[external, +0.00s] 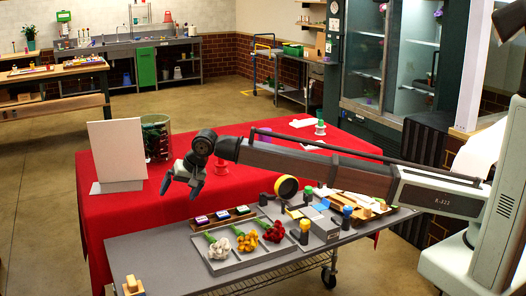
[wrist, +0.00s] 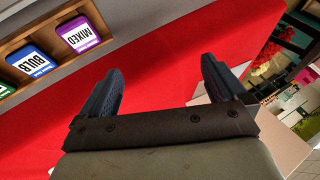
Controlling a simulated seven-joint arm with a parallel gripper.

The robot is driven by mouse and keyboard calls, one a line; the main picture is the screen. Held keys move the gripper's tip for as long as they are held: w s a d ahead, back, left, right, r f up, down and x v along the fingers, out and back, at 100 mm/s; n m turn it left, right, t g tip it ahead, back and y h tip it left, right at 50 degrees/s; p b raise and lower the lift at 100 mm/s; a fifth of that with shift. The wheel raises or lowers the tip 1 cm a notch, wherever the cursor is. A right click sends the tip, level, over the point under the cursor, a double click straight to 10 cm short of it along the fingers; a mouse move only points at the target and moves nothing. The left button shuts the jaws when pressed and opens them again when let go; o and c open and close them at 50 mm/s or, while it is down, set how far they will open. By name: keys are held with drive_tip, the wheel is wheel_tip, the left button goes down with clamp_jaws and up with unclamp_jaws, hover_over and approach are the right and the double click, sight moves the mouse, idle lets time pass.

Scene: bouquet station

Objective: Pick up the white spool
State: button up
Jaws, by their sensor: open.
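A small spool-like thing (external: 320,128), pale at its base and green above, stands at the far right part of the red-covered table (external: 245,183); it is too small to tell if it is the white spool. No spool shows there.
A white upright board (external: 117,150) and a green-rimmed glass container (external: 156,137) stand left of my gripper. In front, a grey bench holds a tray (external: 262,255) of flowers. A wooden rack with a MIXED box (wrist: 79,35) and a BULB box (wrist: 32,62) shows upper left in the wrist view.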

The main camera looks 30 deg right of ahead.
drive_tip(key=w+d+r+m+g, duration=0.2)
drive_tip(key=w+d+r+m, duration=0.25)
drive_tip(key=w+d, duration=0.55)
drive_tip(key=w+d+r+m+g+h, duration=0.1)
drive_tip(key=w+d+r+m, duration=0.35)
drive_tip(key=d, duration=0.95)
drive_tip(key=w+d+r+m+g, duration=0.2)
drive_tip(key=w+d+m, duration=0.4)
drive_tip(key=w+d, duration=0.45)
drive_tip(key=f, duration=0.2)
drive_tip(key=s+f, duration=0.1)
drive_tip(key=f, duration=0.2)
drive_tip(key=s+a+f, duration=0.1)
drive_tip(key=f, duration=0.1)
drive_tip(key=shift+s+f, duration=0.15)
drive_tip(key=shift+f, duration=0.15)
drive_tip(key=shift+d+x, duration=0.1)
drive_tip(key=shift+x, duration=1.15)
drive_tip(key=shift+d+x, duration=0.15)
drive_tip(key=shift+x, duration=1.15)
drive_tip(key=shift+c, duration=0.2)
drive_tip(key=c, duration=1)
